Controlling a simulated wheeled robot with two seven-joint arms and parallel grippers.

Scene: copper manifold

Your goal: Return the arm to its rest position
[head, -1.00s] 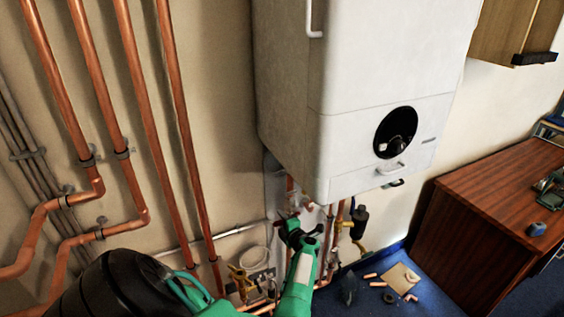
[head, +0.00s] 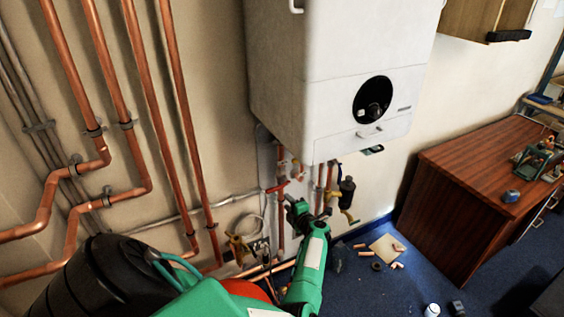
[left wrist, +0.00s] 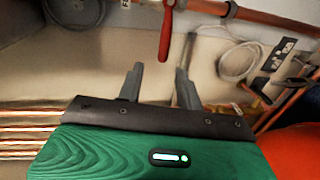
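My left arm is green and reaches up from the bottom of the head view toward the pipes under the white boiler (head: 335,75). My left gripper (head: 300,208) is in front of the pipework below the boiler. In the left wrist view its two grey fingers (left wrist: 158,85) stand apart with nothing between them. A red lever handle (left wrist: 167,30) on a copper pipe (left wrist: 240,12) lies just beyond the fingertips, apart from them. The red handle also shows in the head view (head: 277,187). My right gripper is not in view.
Copper pipes (head: 110,90) run down the left wall. A brass valve (head: 238,248) sits low by the wall. Loose fittings and a tan sheet (head: 386,247) lie on the blue floor (head: 395,285). A wooden desk (head: 465,190) stands at the right.

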